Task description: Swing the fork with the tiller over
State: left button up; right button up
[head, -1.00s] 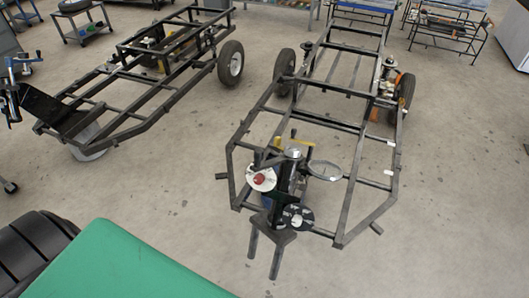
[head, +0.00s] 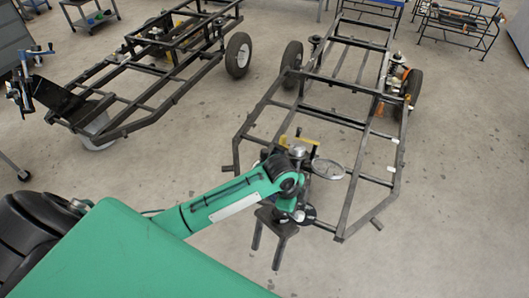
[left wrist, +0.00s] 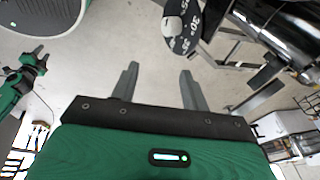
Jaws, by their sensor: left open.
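The wrist view shows dark bars (left wrist: 258,101) and shiny black cylinders (left wrist: 290,35) at right. A black dial marked in degrees (left wrist: 184,32) sits above my fingers. I cannot tell which part is the tiller. My left gripper (left wrist: 159,72) is open and empty, its fingers apart and short of the dial. A small gripper (left wrist: 38,58), apparently my right one, shows at left.
A round grey tray (head: 327,168) stands right of the post. A second frame (head: 115,130) stands left, with free floor between. Racks (head: 455,25) stand at the back.

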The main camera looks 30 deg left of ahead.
pick_arm(q)
jog(key=w+a+r+m+g+y, duration=0.1)
jog(key=w+a+r+m, duration=0.1)
jog(key=r+m, duration=0.3)
jog(key=w+a+r+m+y, duration=0.1)
jog(key=w+a+r+m, duration=0.15)
jog(key=r, duration=0.35)
jog(key=m+g+y+p, duration=0.2)
jog(key=m, duration=0.5)
send_near(265, 151)
jog(key=f+p, duration=0.1)
jog(key=f, duration=0.3)
jog(key=f+p, duration=0.1)
jog(key=f, duration=0.3)
jog(key=a+f, duration=0.1)
jog(key=f, duration=0.2)
jog(key=shift+s+f+p, duration=0.35)
jog(key=shift+f+p, duration=0.05)
grip_shut()
